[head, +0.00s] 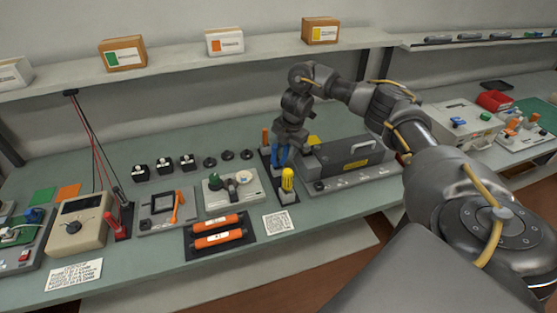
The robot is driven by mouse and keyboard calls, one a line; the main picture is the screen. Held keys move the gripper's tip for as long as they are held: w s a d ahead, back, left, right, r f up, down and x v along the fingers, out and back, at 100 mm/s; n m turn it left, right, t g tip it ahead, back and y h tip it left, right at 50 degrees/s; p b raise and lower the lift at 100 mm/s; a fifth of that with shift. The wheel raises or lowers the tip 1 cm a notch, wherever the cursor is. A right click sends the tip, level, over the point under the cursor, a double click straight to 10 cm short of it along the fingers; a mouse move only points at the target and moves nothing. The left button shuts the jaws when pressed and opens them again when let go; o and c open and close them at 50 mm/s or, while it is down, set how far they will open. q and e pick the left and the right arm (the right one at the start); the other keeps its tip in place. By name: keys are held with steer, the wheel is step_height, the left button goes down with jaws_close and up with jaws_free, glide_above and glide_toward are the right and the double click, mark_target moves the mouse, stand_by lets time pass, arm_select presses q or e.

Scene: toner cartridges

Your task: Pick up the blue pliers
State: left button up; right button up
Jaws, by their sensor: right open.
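The blue pliers (281,157) stand with their blue handles up in a dark holder strip (273,172) near the middle of the bench. My right gripper (283,148) points down right at the blue handles, with its jaws open. The fingers overlap the pliers in the picture, and I cannot tell whether they touch them. The lower part of the pliers is hidden in the holder. My left gripper is not in view.
A yellow-handled tool (288,180) stands just in front of the pliers, and an orange-handled tool (265,138) behind them. Orange cartridges (217,231) lie to the front left.

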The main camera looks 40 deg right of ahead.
steer(key=shift+r, duration=0.1)
jaws_close()
stand_by(0.3)
